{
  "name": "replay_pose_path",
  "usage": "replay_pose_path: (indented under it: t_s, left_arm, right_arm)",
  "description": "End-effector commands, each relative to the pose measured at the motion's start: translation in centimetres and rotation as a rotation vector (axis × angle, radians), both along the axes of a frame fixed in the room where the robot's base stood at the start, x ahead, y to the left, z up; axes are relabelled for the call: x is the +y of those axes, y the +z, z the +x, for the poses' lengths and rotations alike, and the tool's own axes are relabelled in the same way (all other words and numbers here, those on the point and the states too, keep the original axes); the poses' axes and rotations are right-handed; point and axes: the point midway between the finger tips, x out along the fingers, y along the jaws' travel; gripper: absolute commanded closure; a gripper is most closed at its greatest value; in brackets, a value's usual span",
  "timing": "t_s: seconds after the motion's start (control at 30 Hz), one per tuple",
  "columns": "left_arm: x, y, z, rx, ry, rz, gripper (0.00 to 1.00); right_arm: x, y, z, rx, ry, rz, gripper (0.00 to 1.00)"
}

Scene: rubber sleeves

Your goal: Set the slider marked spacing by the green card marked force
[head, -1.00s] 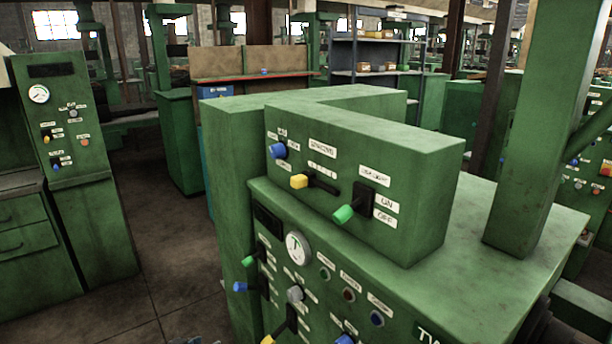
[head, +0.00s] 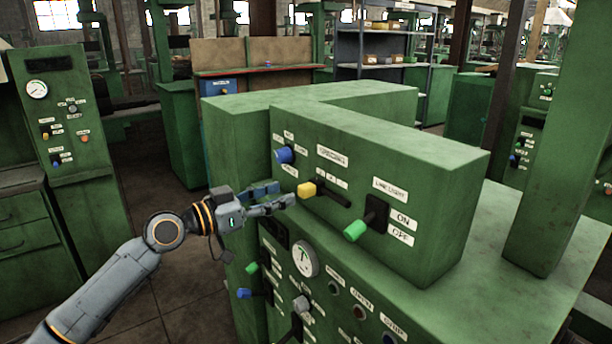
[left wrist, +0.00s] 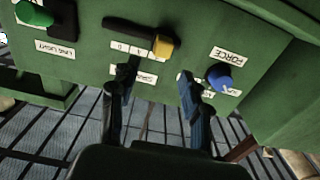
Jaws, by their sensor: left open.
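The slider marked spacing has a yellow handle (head: 307,189) at the left end of a dark slot on the green upper box, below a white card that seems to read spacing (head: 331,155). The handle also shows in the upside-down left wrist view (left wrist: 163,45). A white card marked force (left wrist: 231,55) sits beside a blue knob (left wrist: 219,78); the card looks white, on a green panel. My left gripper (head: 284,193) is open just left of the yellow handle. In the left wrist view its two fingers (left wrist: 158,75) are apart, empty, short of the handle. My right gripper is not visible.
The lower panel has a gauge (head: 305,258), knobs and buttons beneath my left gripper. Open floor lies left of the machine, before another green console (head: 60,110).

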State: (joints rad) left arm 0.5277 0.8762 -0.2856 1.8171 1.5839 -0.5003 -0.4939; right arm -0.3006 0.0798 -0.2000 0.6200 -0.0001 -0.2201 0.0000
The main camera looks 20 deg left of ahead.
Motion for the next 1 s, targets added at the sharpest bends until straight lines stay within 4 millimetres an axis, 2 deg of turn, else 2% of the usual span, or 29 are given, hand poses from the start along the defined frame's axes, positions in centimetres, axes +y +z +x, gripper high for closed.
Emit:
replay_pose_path:
  t_s: [0.03, 0.1, 0.33, 0.5, 0.8, 0.87, 1.0]
  left_arm:
    - [-0.7, 0.8, 1.0, -0.001, 0.001, -0.006, 0.53]
    - [-1.7, 0.7, 2.1, -0.002, 0.0, -0.004, 0.53]
    - [-3.9, 0.3, 5.1, 0.0, 0.002, -0.003, 0.53]
    - [-4.7, 0.1, 6.1, -0.002, 0.002, -0.001, 0.53]
    - [-4.8, -0.1, 6.3, 0.0, 0.002, 0.0, 0.53]
    - [-4.8, -0.1, 6.3, 0.0, 0.002, 0.0, 0.63]
    - [-4.8, -0.1, 6.3, 0.0, 0.002, 0.0, 0.92]
  right_arm:
    - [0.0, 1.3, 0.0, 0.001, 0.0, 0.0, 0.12]
    - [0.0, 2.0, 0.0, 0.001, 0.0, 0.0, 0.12]
    - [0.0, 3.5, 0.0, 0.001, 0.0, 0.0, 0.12]
    - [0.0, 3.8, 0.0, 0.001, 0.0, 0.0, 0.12]
    - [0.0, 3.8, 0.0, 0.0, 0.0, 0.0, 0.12]
    - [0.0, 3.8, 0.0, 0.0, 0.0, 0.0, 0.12]
    - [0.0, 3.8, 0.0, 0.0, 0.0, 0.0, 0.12]
